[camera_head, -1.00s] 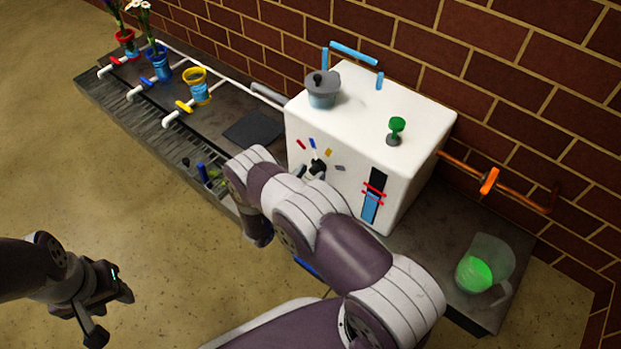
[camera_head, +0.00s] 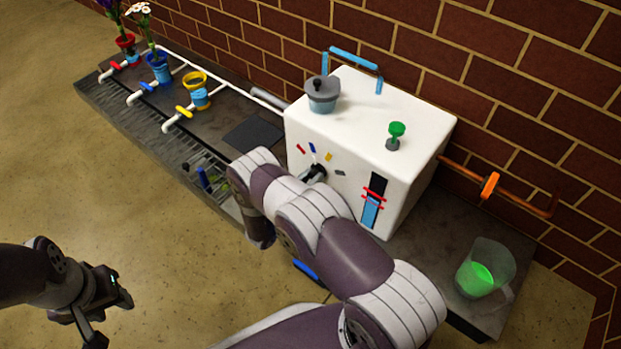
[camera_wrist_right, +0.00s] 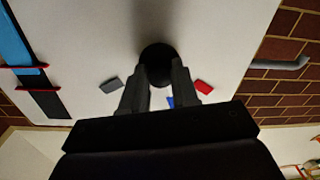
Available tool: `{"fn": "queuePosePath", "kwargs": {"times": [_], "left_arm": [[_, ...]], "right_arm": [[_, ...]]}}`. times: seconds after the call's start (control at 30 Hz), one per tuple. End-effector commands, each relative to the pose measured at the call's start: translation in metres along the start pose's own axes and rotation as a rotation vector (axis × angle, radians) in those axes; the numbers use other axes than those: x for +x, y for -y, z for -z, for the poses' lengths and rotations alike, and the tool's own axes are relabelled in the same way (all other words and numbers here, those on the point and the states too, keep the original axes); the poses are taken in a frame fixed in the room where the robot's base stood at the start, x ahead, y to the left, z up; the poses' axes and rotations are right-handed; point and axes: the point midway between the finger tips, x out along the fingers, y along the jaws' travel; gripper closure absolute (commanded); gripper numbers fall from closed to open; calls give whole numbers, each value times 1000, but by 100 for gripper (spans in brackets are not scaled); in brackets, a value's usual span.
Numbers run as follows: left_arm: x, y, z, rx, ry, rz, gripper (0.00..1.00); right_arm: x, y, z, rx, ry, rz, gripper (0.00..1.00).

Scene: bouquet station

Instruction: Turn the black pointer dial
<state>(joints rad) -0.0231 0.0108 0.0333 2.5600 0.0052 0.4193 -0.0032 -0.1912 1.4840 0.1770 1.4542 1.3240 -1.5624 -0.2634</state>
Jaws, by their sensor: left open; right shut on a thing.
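The black pointer dial (camera_wrist_right: 157,56) is on the front face of the white machine (camera_head: 350,112). Its dark round body shows in the right wrist view between my right fingertips. My right gripper (camera_wrist_right: 158,76) is shut on it, and the fingers hide much of it, including which way its pointer faces. Red (camera_head: 301,149), blue (camera_head: 312,147), yellow (camera_head: 328,156) and grey (camera_head: 340,173) marks fan out around the dial. In the head view my right arm covers part of this area. My left gripper (camera_head: 110,318) is open and empty at lower left, over the floor.
A grey-lidded pot (camera_head: 322,98) and a green knob (camera_head: 396,131) are on the machine's top. A blue slider gauge (camera_head: 371,205) is right of the dial. A jug of green liquid (camera_head: 484,270) stands at right. Potted flowers and taps line the bench at left.

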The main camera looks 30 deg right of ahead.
Motion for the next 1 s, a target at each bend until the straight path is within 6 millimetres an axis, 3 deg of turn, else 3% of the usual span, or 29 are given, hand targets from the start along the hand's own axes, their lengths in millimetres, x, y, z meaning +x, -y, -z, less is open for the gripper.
{"fn": "queuePosePath", "kwargs": {"times": [0.7, 1.0], "left_arm": [[-7, 0, 1, 0, 0, 0, 57], [-8, 0, 1, 0, 0, 0, 57]], "right_arm": [[0, 0, 1, -510, 24, 4, 100], [0, 0, 1, -634, 29, 6, 100]]}}
